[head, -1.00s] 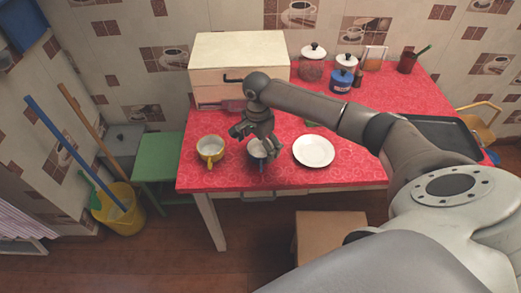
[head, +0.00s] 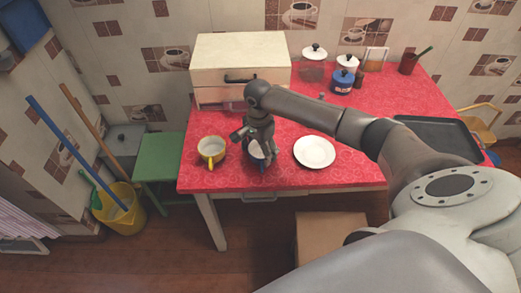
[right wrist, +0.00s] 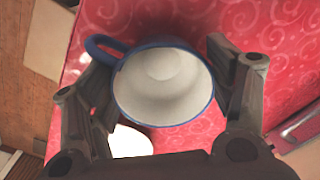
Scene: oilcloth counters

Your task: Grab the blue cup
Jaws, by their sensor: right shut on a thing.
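The blue cup (head: 257,152) is at the front of the red table, mostly hidden by my right gripper (head: 258,142) in the head view. In the right wrist view the cup (right wrist: 163,85) shows a dark blue rim, a white empty inside and a blue handle at the upper left. The fingers of my right gripper (right wrist: 158,72) are on either side of the cup and shut on it. I cannot tell whether the cup is clear of the table. My left gripper is not in view.
A yellow-handled cup (head: 211,150) stands close left of the gripper, and a white plate (head: 314,152) lies close right. A cream bread box (head: 240,60) is behind. Jars (head: 342,80) and a dark tray (head: 437,138) are farther right. The table's front edge is near.

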